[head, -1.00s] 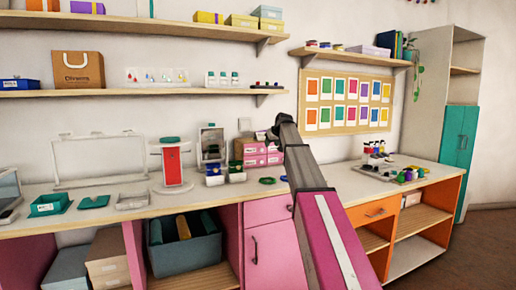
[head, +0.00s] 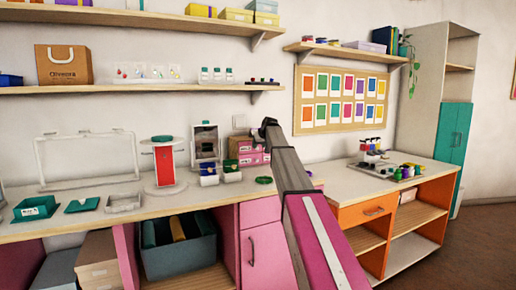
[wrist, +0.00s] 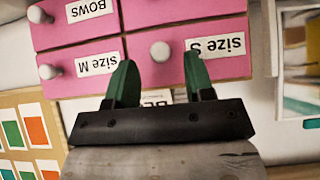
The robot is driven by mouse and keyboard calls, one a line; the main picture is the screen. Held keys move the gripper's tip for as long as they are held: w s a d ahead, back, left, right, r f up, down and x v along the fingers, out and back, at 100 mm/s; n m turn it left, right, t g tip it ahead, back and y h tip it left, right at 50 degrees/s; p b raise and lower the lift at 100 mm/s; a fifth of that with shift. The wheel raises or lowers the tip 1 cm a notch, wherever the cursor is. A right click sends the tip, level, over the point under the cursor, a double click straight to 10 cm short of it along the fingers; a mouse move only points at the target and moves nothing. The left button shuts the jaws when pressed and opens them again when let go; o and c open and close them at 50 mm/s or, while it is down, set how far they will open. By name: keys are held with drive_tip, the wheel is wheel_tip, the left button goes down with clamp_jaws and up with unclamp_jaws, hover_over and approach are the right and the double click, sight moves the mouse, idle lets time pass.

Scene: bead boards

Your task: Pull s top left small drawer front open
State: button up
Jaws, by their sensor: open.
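A small pink drawer unit (head: 246,144) stands on the left counter against the wall, partly hidden by my arm in the head view. In the wrist view its fronts appear upside down. The "Size S" drawer front (wrist: 222,58) has a white round knob (wrist: 160,51); the front looks closed. The "Size M" front (wrist: 82,76) is left of it in the picture. My gripper (wrist: 159,60) has two green fingers, open and empty, one on each side of the "Size S" knob in the picture. I cannot tell whether they reach around it.
A "BOWS" front (wrist: 88,12) adjoins in the wrist view. On the counter, a dark-framed display (head: 206,143), small pots and a red-panelled stand (head: 164,165) are left of the drawer unit. A shelf (head: 150,90) runs above.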

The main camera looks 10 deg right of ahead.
drive_tip(key=shift+x, duration=1)
clamp_jaws()
drive_tip(key=s+d, duration=0.4)
drive_tip(key=s, duration=0.8)
drive_tip(key=shift+s, duration=0.4)
unclamp_jaws()
